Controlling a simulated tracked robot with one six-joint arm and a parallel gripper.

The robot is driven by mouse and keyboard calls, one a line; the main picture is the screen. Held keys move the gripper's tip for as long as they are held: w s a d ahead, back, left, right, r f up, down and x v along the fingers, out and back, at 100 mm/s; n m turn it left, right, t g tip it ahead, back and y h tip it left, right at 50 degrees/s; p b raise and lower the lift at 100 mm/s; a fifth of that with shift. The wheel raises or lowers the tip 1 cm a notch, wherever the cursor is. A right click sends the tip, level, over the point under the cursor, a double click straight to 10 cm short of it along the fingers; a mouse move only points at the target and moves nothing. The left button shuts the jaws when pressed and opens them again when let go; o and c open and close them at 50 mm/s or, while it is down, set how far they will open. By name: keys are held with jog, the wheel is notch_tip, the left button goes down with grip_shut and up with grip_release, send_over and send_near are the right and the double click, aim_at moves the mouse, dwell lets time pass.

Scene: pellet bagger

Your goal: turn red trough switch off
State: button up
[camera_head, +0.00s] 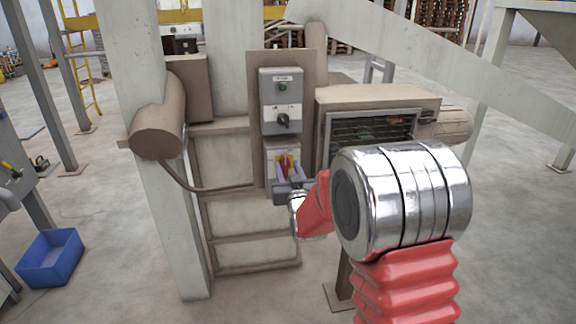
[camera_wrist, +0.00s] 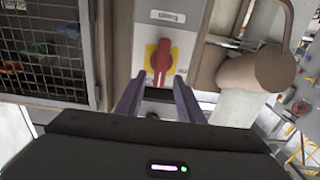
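The red trough switch (camera_head: 284,163) is a red rotary handle on a yellow plate, on the lower grey box of the panel. In the wrist view the red handle (camera_wrist: 161,60) stands roughly upright in the picture, with the yellow plate (camera_wrist: 150,58) behind it. My gripper (camera_head: 286,172) is at this lower box. In the wrist view its two fingers (camera_wrist: 157,86) are spread apart, one on each side of the handle's line. The handle shows between and just beyond the fingertips. I cannot see either finger touching it.
A grey box (camera_head: 281,97) with a green button and a black knob sits above. A mesh-fronted box (camera_head: 372,126) stands close on the right in the head view. A brown cylinder (camera_head: 158,129) and a curved pipe (camera_head: 205,188) are on the left. A blue bin (camera_head: 50,257) is on the floor.

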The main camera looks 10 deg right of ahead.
aim_at(285, 166)
jog(key=shift+w, duration=1.4)
jog(key=shift+c, duration=0.6)
jog(key=c, duration=0.6)
jog(key=shift+d, duration=0.2)
jog(key=shift+c, duration=0.3)
jog(key=shift+a, duration=0.15)
